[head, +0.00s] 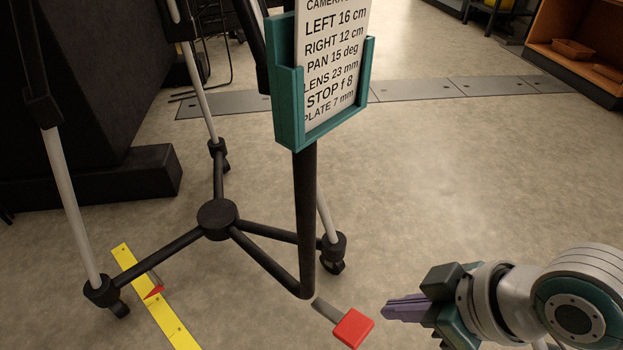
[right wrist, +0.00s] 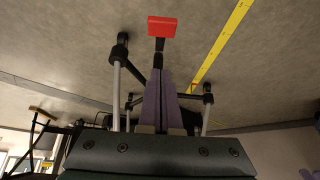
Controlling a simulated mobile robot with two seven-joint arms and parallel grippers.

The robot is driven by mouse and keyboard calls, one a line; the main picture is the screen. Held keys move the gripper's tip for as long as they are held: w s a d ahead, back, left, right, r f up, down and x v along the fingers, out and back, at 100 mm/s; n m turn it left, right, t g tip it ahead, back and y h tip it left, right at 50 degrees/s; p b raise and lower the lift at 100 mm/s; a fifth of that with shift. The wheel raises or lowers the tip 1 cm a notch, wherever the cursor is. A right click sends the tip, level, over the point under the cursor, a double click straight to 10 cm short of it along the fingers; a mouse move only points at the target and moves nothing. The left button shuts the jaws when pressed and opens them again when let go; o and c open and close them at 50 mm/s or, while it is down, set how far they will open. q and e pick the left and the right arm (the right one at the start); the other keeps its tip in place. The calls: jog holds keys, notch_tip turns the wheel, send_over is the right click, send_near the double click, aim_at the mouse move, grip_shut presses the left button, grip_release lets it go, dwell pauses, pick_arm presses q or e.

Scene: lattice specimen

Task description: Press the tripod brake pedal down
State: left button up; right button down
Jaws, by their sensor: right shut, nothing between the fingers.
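The brake pedal is a red block (head: 353,328) on a short grey lever that sticks out near the foot of a black post of the tripod (head: 217,218). I cannot tell how high the pad is above the floor. My right gripper (head: 388,308) has purple fingers, shut and empty, just right of the pedal in the head view, apart from it. In the right wrist view the red pad (right wrist: 162,27) shows past the fingertips of the right gripper (right wrist: 160,72), with the tripod legs behind. My left gripper is not in view.
A teal holder (head: 290,110) with a white text card (head: 335,60) is on the post. Yellow tape (head: 160,300) with a red pointer lies left on the floor. A black block (head: 130,175) stands at the left. The floor on the right is clear up to an orange shelf (head: 580,45).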

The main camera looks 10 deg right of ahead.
jog(key=w+a+f+b, duration=0.1)
jog(key=b, duration=0.9)
send_over(348, 324)
jog(key=f, duration=0.8)
jog(key=shift+s+d+f, duration=0.3)
jog(key=shift+s+d, duration=0.1)
notch_tip(348, 324, down, 2)
jog(key=shift+s+d+f+b, duration=0.1)
jog(key=shift+s+d+b, duration=0.05)
jog(key=shift+b, duration=0.8)
jog(key=shift+s+d+f+b, duration=0.35)
jog(key=shift+s+f+b, duration=0.05)
jog(key=shift+f+b, duration=0.05)
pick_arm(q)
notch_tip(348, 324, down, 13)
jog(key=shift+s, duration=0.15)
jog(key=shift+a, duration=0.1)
pick_arm(e)
jog(key=shift+w+a, duration=0.15)
